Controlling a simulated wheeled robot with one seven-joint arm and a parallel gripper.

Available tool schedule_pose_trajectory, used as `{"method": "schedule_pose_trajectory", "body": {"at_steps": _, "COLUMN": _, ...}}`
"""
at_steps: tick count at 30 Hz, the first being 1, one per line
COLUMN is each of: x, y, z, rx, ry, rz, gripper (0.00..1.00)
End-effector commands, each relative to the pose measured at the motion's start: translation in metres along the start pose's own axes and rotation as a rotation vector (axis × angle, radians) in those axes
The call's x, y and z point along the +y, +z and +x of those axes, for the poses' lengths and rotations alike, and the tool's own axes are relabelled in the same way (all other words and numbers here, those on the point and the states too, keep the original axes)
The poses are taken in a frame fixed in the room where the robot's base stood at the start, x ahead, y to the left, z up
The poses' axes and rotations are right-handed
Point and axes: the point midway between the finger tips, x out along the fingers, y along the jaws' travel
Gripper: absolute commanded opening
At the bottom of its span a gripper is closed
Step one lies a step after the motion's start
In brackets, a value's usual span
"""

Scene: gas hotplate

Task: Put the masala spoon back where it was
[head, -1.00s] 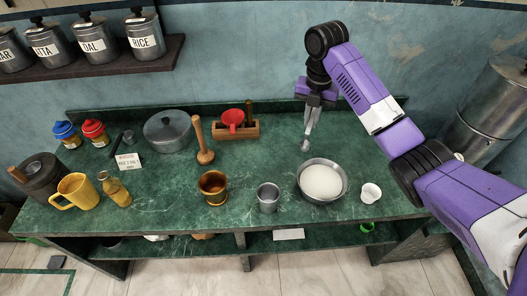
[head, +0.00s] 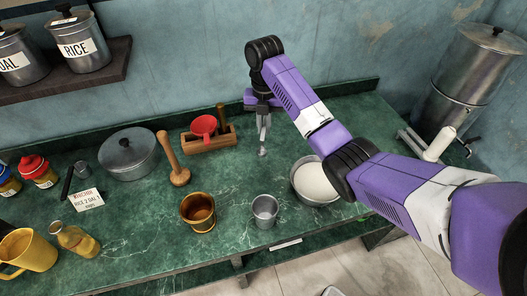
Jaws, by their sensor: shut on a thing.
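My gripper (head: 263,108) points down above the back of the green counter, right of the wooden box. It is shut on the masala spoon (head: 262,138), a slim grey metal spoon hanging nearly upright with its small bowl (head: 262,152) lowest. The spoon's top is hidden in the jaws. I cannot tell whether its tip touches the counter. The wooden box (head: 209,143) holds a red scoop-like piece (head: 204,126) and a dark upright handle (head: 221,118). The spoon is apart from the box.
A metal bowl of white contents (head: 315,182) stands right of the spoon, partly behind my arm. A steel cup (head: 265,210), brass pot (head: 198,211), wooden pestle (head: 173,160) and lidded pot (head: 128,153) stand nearby. Counter (head: 243,170) between box and bowl is clear.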

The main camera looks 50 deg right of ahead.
Motion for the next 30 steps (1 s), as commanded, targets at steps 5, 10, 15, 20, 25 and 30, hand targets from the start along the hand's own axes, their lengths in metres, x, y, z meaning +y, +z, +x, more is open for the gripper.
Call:
{"method": "schedule_pose_trajectory", "body": {"at_steps": 5, "x": 0.000, "y": 0.000, "z": 0.030, "rx": 0.001, "ry": 0.000, "rz": 0.000, "gripper": 0.00}}
{"method": "schedule_pose_trajectory", "body": {"at_steps": 10, "x": 0.000, "y": 0.000, "z": 0.043, "rx": 0.000, "ry": 0.001, "rz": 0.000, "gripper": 0.00}}
{"method": "schedule_pose_trajectory", "body": {"at_steps": 15, "x": 0.000, "y": 0.000, "z": 0.066, "rx": 0.002, "ry": 0.000, "rz": 0.000, "gripper": 0.00}}
{"method": "schedule_pose_trajectory", "body": {"at_steps": 20, "x": 0.000, "y": 0.000, "z": 0.083, "rx": 0.001, "ry": 0.000, "rz": -0.001, "gripper": 0.00}}
{"method": "schedule_pose_trajectory", "body": {"at_steps": 25, "x": 0.001, "y": 0.001, "z": 0.085, "rx": -0.001, "ry": 0.001, "rz": -0.001, "gripper": 0.00}}
{"method": "schedule_pose_trajectory", "body": {"at_steps": 30, "x": 0.000, "y": 0.001, "z": 0.086, "rx": -0.001, "ry": 0.001, "rz": -0.001, "gripper": 0.00}}
